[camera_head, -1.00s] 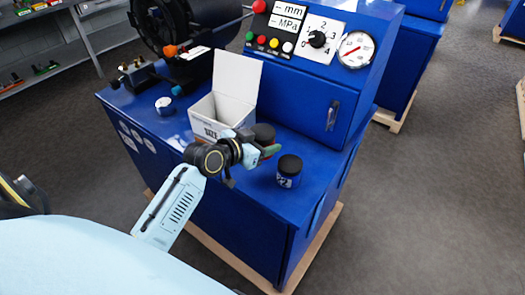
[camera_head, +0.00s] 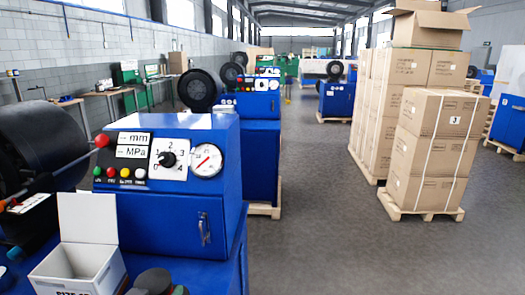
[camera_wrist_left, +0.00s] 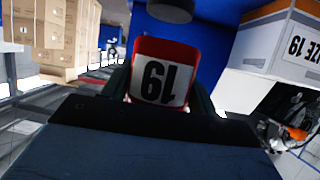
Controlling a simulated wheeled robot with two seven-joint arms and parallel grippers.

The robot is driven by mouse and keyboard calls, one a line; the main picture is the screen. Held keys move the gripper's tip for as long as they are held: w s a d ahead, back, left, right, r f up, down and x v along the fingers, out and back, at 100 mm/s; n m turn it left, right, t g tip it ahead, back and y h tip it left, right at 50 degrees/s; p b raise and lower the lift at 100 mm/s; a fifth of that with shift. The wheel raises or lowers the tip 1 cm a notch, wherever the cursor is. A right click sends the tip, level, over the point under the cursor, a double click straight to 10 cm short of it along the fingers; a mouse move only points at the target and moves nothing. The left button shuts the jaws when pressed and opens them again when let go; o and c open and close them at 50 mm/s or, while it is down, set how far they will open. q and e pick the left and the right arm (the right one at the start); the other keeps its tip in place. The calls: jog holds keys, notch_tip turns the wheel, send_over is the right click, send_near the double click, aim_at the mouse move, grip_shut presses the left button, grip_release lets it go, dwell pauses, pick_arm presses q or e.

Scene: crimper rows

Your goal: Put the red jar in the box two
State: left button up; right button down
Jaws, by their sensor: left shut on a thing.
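The red jar (camera_wrist_left: 180,48) shows in the left wrist view with a white label reading 19, upside down in that picture. My left gripper (camera_wrist_left: 160,88) is shut on it, a finger at each side. In the head view the gripper is mostly cut off by the bottom edge, with a black jar lid (camera_head: 153,279) there. An open white box (camera_head: 80,268) stands left of the lid; the left wrist view shows it with an orange band and a partly hidden size 19 mark (camera_wrist_left: 292,48). I see no box marked two. My right gripper is out of view.
A blue machine cabinet (camera_head: 172,218) with gauge and knobs rises behind the box. A dark round object (camera_wrist_left: 170,8) is at the top of the left wrist view. Stacked cartons (camera_head: 436,150) stand on a pallet to the right. The grey floor between is clear.

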pick_arm(q)
jog(key=shift+s+r, duration=0.15)
jog(key=shift+r, duration=0.1)
jog(key=w+a+f+n+y+p, duration=0.25)
jog(key=w+a, duration=0.25)
jog(key=a, duration=0.5)
notch_tip(320, 180, down, 6)
jog(key=shift+w+a+r, duration=0.15)
jog(key=shift+r, duration=0.05)
jog(key=shift+f+b, duration=0.45)
jog(key=shift+f, duration=1.8)
jog(key=shift+f, duration=0.15)
jog(key=o, duration=1.5)
jog(key=shift+f, duration=0.1)
jog(key=shift+c, duration=0.2)
